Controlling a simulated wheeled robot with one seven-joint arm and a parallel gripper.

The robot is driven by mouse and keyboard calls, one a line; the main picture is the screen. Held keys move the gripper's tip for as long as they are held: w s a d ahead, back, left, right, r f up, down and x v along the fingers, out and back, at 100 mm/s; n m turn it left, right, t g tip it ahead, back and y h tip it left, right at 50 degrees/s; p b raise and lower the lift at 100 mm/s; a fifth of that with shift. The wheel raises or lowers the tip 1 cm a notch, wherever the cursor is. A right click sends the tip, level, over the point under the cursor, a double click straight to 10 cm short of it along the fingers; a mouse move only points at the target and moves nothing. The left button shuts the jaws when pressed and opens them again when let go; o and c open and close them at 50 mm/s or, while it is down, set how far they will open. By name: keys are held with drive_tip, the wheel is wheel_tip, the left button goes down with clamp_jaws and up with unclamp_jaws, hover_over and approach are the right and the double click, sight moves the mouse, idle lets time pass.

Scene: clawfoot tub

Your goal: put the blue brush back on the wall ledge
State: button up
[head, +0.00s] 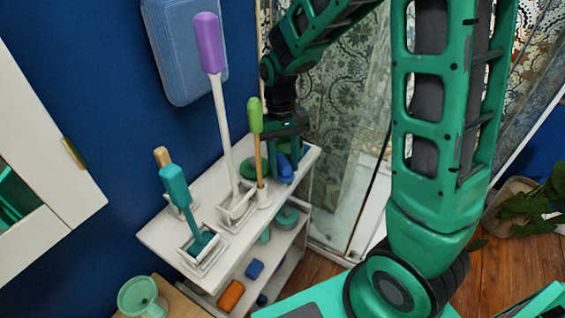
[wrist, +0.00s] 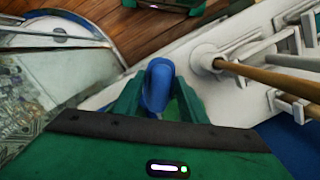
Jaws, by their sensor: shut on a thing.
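The blue brush (wrist: 158,85) is between the two green fingers of my gripper (wrist: 157,100) in the wrist view, and the fingers are shut on it. In the head view the blue brush (head: 286,168) shows below my gripper (head: 283,150), at the far right end of the white wall ledge (head: 158,236). Its lower part is hidden, so I cannot tell whether it touches the ledge.
White holders on the ledge carry a teal-handled brush (head: 175,187), a long purple-handled one (head: 208,42) and a green-handled one (head: 255,115), close left of my gripper. A lower shelf holds an orange block (head: 231,295) and a blue block (head: 254,270). Glass stands to the right.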

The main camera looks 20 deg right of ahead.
drive_tip(key=shift+f, duration=0.6)
idle(0.7)
drive_tip(key=o, duration=1)
drive_tip(key=shift+r, duration=0.1)
drive_tip(key=shift+w+r, duration=0.2)
drive_tip(key=shift+r, duration=1.1)
drive_tip(key=shift+w+r, duration=0.2)
drive_tip(key=shift+r, duration=1.05)
drive_tip(key=shift+w+r, duration=0.2)
drive_tip(key=shift+r, duration=1.1)
drive_tip(key=shift+r, duration=0.1)
drive_tip(key=r, duration=0.3)
drive_tip(key=w+r, duration=0.1)
drive_tip(key=r, duration=0.6)
drive_tip(key=shift+w+r, duration=0.25)
drive_tip(key=shift+w, duration=0.1)
drive_tip(key=shift+d, duration=0.1)
